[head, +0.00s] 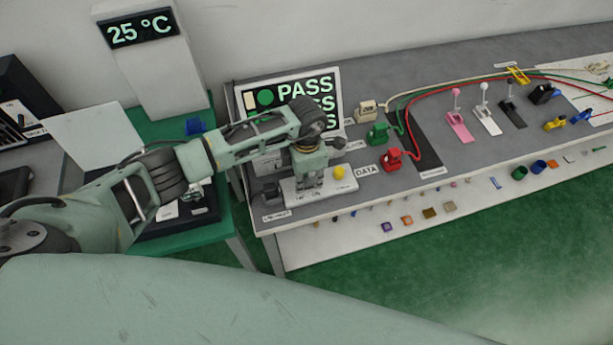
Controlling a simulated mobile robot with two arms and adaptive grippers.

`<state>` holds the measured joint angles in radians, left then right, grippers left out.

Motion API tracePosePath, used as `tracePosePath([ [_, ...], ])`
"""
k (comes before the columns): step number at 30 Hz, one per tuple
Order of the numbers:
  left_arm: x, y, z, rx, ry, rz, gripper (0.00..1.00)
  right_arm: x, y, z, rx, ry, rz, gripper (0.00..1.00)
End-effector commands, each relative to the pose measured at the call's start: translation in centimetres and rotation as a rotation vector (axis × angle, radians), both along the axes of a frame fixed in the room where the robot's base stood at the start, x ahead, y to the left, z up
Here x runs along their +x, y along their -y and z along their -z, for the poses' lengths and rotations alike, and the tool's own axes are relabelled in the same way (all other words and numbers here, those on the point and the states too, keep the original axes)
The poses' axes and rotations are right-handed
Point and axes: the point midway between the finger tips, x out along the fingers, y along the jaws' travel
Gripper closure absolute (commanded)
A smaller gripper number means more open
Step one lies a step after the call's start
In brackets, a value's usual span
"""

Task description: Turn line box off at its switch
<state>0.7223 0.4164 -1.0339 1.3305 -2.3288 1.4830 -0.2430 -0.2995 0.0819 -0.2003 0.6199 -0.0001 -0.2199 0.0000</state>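My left arm reaches in from the left, and its gripper (311,184) points down at the near left end of the grey bench. It is over a low white fixture (328,193), and its fingertips are at or close to the top of it. A yellow ball knob (339,172) shows just right of the fingers. A small dark block (271,190) sits at the left of the white fixture, with a small label (275,215) in front, too small to read surely. The gripper hides part of the fixture, and finger spacing is unclear. My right gripper is out of view.
A screen (322,92) reading PASS stands behind my arm. Red (392,160) and green (378,133) plugs with cables lie right of the fixture, near a DATA label (366,171). Pink (457,122), white (487,117) and black (511,101) levers stand farther right.

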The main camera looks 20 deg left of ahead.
Motion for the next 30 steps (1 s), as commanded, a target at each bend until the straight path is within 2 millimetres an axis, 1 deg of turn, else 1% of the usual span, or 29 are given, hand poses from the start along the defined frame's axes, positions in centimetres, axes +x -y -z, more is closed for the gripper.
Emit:
tracePosePath([
  [1,0.0,0.0,0.0,0.0,0.0,0.0,0.88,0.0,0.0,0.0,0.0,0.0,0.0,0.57],
  [5,0.0,0.0,0.0,0.0,0.001,0.0,1.0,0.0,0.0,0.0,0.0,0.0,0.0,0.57],
  [10,0.0,-0.1,0.0,-0.007,0.006,-0.001,1.0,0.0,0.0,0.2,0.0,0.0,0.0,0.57],
  [13,0.0,-0.3,0.3,-0.039,0.029,-0.001,1.0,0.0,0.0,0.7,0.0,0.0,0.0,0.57],
  [17,-0.3,-0.7,0.7,-0.121,0.085,-0.001,1.0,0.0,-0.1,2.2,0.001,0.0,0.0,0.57],
  [21,-0.5,-0.9,1.0,-0.226,0.155,-0.002,1.0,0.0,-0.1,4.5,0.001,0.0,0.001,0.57],
  [24,-0.5,-1.0,0.9,-0.286,0.196,-0.002,1.0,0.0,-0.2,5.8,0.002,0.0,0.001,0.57],
  [27,-0.6,-1.0,0.7,-0.328,0.223,-0.002,1.0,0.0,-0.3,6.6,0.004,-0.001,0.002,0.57],
  [30,-0.6,-1.0,0.4,-0.352,0.24,-0.002,1.0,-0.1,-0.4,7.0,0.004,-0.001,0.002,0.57],
])
